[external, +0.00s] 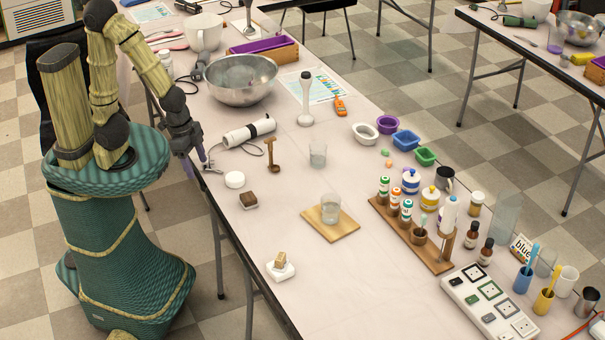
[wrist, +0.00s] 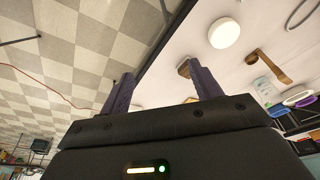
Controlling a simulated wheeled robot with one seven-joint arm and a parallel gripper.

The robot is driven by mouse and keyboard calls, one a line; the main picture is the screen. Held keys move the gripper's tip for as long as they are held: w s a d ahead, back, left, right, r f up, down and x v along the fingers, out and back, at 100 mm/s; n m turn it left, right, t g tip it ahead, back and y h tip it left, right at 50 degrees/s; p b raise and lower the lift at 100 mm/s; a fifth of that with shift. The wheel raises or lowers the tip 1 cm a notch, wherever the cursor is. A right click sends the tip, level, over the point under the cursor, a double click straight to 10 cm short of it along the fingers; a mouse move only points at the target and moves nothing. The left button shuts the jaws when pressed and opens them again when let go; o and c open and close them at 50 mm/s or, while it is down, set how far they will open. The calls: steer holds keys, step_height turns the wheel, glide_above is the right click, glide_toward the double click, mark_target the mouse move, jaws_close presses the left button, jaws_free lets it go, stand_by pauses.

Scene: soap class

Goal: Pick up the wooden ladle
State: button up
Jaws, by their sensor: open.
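The wooden ladle (external: 271,154) is a small brown piece with a wider top and a thicker lower end. It is on the white table, right of the white cylinder device. It also shows in the wrist view (wrist: 270,66), right of my fingers. My gripper (external: 188,165) hangs by the table's left edge, left of the ladle and apart from it. In the wrist view my gripper (wrist: 158,70) has its two purple fingers spread with nothing between them.
A round white container (external: 234,180) and a dark brown block (external: 249,199) are near the ladle. The white cylinder device (external: 249,132) with its cable and a metal bowl (external: 241,92) lie beyond. A glass (external: 317,155) stands to the right. The table's front left is mostly clear.

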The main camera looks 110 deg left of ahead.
steer(key=w+v, duration=0.1)
steer(key=v, duration=0.4)
steer(key=w+a+f+n+t+h, duration=0.1)
steer(key=w+a+f+n+h, duration=0.15)
steer(key=a+n+h, duration=0.55)
steer(key=w+a+f+n+h, duration=0.15)
steer(key=w+a+n, duration=0.35)
steer(key=n, duration=0.6)
steer(key=s+a+r+n+t+h, duration=0.1)
steer(key=a+r+n+t, duration=0.1)
steer(key=a+n+t, duration=0.45)
steer(key=s+a+r+n+t+h, duration=0.1)
steer(key=a+r+n+t, duration=0.2)
steer(key=a, duration=0.7)
step_height(320, 180, down, 12)
steer(key=t, duration=0.1)
steer(key=shift+a, duration=0.45)
steer(key=shift+f+y, duration=0.15)
steer(key=shift+y, duration=0.1)
